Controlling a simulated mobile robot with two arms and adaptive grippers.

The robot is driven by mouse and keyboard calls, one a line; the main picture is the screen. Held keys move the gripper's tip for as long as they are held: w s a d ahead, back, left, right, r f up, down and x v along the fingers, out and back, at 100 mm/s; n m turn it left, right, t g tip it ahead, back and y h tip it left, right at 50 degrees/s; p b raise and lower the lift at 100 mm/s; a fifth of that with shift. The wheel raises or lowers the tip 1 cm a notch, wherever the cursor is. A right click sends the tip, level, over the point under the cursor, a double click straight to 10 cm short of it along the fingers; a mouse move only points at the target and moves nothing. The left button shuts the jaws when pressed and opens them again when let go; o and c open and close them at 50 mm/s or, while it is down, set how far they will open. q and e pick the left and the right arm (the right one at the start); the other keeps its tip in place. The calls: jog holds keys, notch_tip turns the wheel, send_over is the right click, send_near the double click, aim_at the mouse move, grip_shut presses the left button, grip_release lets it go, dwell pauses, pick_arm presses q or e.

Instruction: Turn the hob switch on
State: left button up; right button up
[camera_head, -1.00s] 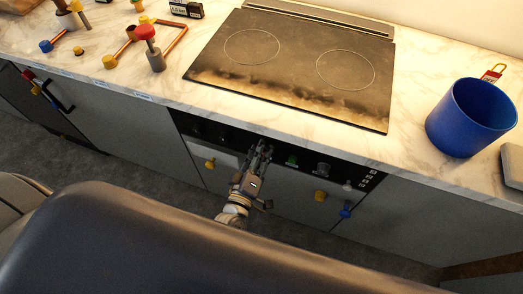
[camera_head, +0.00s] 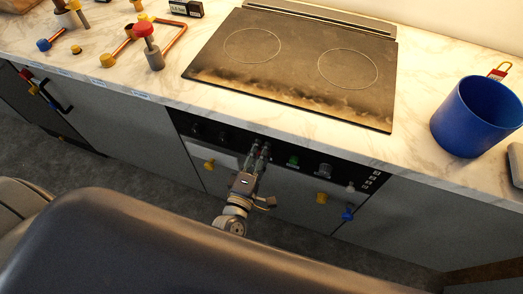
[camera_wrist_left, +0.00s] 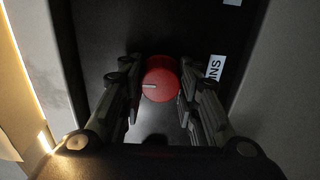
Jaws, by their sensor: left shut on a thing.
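A dark control panel (camera_head: 222,135) runs along the front of the cabinet under the hob (camera_head: 292,75). In the left wrist view a round red knob (camera_wrist_left: 160,79) with a white mark pointing left sits on this panel, with a white label partly reading "INS" to its right. My left gripper (camera_head: 259,150) is at the panel, with its fingers on both sides of the red knob, shut on it. A green button (camera_head: 293,160) and a grey knob (camera_head: 325,169) are to the right of the gripper. My right gripper is not in view.
A blue pot (camera_head: 477,117) stands on the worktop at the right. Copper pipes and a red-topped valve (camera_head: 145,31) are at the left. Yellow (camera_head: 321,198) and blue (camera_head: 347,213) taps stick out below the panel.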

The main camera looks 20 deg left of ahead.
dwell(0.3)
pick_arm(q)
jog(key=o, duration=1.1)
jog(key=shift+s, duration=0.1)
jog(key=s, duration=1.1)
jog(key=shift+s+a, duration=0.2)
jog(key=shift+s, duration=0.2)
